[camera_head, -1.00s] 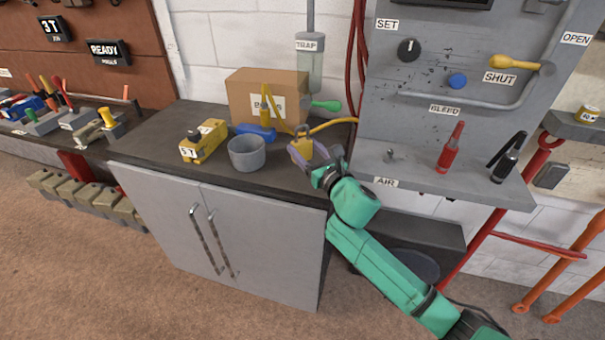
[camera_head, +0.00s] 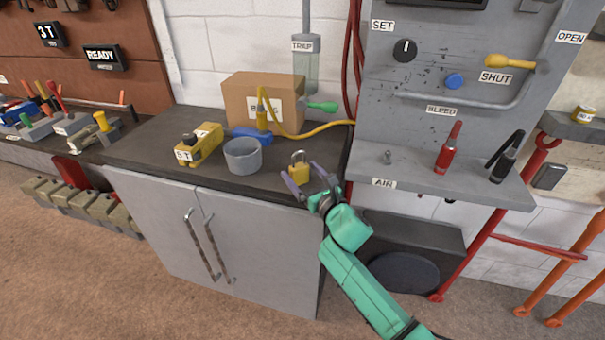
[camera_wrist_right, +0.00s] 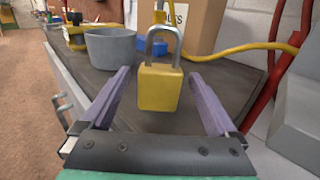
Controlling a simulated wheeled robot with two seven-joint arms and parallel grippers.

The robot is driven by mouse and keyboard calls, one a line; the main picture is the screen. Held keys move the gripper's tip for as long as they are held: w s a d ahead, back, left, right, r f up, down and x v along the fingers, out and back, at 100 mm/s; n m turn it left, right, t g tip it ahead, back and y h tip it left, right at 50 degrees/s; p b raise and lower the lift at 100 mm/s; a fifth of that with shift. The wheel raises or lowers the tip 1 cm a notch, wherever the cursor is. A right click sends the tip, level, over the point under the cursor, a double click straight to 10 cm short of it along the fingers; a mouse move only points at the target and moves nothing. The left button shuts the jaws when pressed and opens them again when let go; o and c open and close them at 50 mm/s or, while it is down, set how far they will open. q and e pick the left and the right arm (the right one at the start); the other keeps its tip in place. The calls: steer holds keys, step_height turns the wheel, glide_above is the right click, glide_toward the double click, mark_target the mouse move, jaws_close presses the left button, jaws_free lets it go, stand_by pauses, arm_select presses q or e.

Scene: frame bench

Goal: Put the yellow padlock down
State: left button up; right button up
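The yellow padlock (camera_head: 299,172) stands upright on the dark bench top, near its front right part, its grey shackle pointing up. It also shows in the right wrist view (camera_wrist_right: 159,88), centred between the fingers with a clear gap on each side. My right gripper (camera_head: 304,177) is open, with its two purple fingers spread on either side of the padlock and not touching it. In the right wrist view the open fingers (camera_wrist_right: 160,95) show dark bench top beyond them. My left gripper is not in view.
A grey round bin (camera_head: 243,156) stands left of the padlock, with a yellow block (camera_head: 199,145) beyond it. A cardboard box (camera_head: 262,100) and a yellow hose (camera_head: 310,131) are behind. The grey panel's shelf (camera_head: 420,175) rises to the right.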

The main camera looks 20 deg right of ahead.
steer(key=shift+r, duration=0.15)
steer(key=b+v, duration=0.1)
steer(key=v, duration=1.1)
steer(key=shift+r, duration=0.1)
